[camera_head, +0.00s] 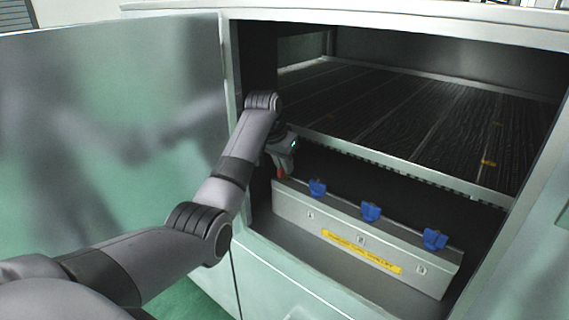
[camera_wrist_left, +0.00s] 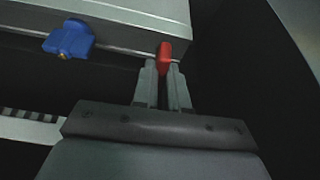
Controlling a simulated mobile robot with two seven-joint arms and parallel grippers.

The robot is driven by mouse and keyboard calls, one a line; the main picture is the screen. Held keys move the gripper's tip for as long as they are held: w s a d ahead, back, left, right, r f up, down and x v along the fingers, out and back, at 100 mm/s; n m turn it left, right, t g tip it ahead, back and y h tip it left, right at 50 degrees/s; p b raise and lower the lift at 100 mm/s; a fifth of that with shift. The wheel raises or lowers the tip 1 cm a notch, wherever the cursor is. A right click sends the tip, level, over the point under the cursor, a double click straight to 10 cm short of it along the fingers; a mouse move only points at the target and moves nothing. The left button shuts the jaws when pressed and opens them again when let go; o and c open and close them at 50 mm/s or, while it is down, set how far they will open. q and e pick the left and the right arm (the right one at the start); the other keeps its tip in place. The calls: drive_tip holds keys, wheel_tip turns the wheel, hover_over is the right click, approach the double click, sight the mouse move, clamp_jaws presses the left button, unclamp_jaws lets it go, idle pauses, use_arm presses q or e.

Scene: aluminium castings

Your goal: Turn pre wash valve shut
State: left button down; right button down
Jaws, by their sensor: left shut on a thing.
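A red valve handle (camera_wrist_left: 165,57) sits at the end of the metal valve box (camera_head: 330,226). In the left wrist view my left gripper (camera_wrist_left: 163,73) is shut on the red handle, with one finger on each side of it. In the head view the red handle (camera_head: 280,173) shows as a small patch below my left gripper (camera_head: 282,160), at the box's left end. Several blue valve handles stand along the box's top, one at the left (camera_head: 317,188), one in the middle (camera_head: 370,211) and one at the right (camera_head: 435,239). My right gripper is not in view.
The box stands inside an open cabinet, with a yellow label (camera_head: 361,251) on its front. A dark slatted rack (camera_head: 400,110) lies above and behind it. The cabinet's left post (camera_head: 232,100) and open door (camera_head: 110,130) are close to my left arm.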

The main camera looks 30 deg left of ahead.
use_arm(q)
drive_tip(key=shift+f+m, duration=0.15)
drive_tip(key=shift+m, duration=0.45)
drive_tip(key=c, duration=1.2)
unclamp_jaws()
drive_tip(key=shift+o, duration=0.2)
drive_tip(key=shift+n, duration=0.3)
